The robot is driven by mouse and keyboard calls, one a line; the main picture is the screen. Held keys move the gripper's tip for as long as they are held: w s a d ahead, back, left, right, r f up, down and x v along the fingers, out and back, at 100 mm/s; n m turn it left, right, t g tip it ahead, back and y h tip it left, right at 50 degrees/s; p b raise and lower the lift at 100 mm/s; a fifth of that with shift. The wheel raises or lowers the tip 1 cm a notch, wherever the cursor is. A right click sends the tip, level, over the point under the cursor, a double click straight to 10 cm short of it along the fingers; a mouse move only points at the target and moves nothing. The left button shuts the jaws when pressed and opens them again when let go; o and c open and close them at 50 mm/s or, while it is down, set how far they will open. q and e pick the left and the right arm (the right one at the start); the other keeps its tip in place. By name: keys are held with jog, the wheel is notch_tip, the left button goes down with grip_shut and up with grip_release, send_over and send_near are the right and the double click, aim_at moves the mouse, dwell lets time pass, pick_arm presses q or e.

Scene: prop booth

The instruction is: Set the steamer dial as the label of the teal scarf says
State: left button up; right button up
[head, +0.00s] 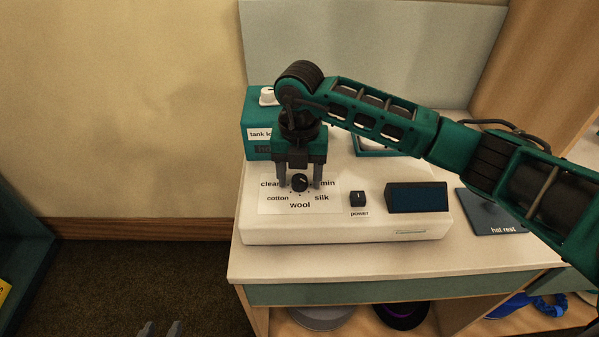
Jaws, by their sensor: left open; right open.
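The black steamer dial (300,183) is on the front of a white steamer (340,232). Printed words around it include cotton, wool, silk and a partly covered "clean" and "min". I cannot tell where its pointer is set. My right gripper (300,182) points down with its open fingers on the left and right of the dial; I cannot tell whether they touch it. My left gripper (161,328) is open and empty at the bottom edge, low in front of the bench. I see no teal scarf or scarf label.
The steamer has a power switch (358,198) and a dark screen (417,197). A teal tank box (256,141) stands behind left, a "hat rest" plate (482,208) at right. A blue strap (541,306) and round items lie on the shelf below. The floor (130,277) at left is clear.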

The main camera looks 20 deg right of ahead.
aim_at(300, 179)
notch_tip(300, 179, up, 13)
dwell(0.4)
jog(key=shift+f, duration=0.1)
dwell(0.3)
